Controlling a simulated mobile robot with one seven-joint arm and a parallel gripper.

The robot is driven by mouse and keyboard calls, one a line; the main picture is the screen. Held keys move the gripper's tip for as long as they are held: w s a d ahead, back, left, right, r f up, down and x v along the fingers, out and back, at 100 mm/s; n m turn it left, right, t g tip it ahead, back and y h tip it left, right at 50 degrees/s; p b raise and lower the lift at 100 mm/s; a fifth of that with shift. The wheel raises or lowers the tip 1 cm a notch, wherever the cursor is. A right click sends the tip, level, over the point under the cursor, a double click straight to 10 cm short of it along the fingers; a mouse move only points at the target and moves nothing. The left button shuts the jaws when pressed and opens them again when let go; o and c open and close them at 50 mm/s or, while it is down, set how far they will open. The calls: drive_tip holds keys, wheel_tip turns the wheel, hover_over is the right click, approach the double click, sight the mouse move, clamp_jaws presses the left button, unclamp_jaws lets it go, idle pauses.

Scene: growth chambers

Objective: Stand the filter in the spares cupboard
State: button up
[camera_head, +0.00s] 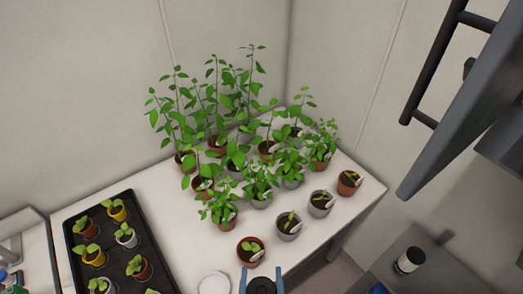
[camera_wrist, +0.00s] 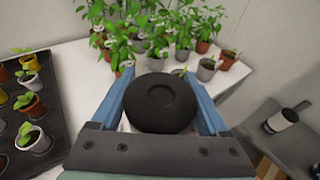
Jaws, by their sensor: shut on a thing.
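My gripper (camera_head: 262,274) is at the bottom middle of the head view, in front of the plant table. In the wrist view its two blue fingers (camera_wrist: 158,76) are shut on a dark, round-topped thing (camera_wrist: 162,100), which looks like the filter. The filter's top (camera_head: 262,286) also shows between the fingers in the head view. Its top faces the cameras and has a shallow round recess; its lower part is hidden. I cannot identify the spares cupboard for certain in either view.
A white table (camera_head: 190,258) holds several potted plants and a white disc (camera_head: 213,283). A black tray (camera_head: 72,213) of seedlings is at left. At right, a grey surface (camera_head: 440,274) bears a black-and-white container (camera_head: 409,260). A grey panel (camera_head: 465,105) with a black bar overhangs upper right.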

wheel_tip(320, 180, down, 15)
drive_tip(key=b, duration=1.3)
drive_tip(key=shift+r, duration=0.1)
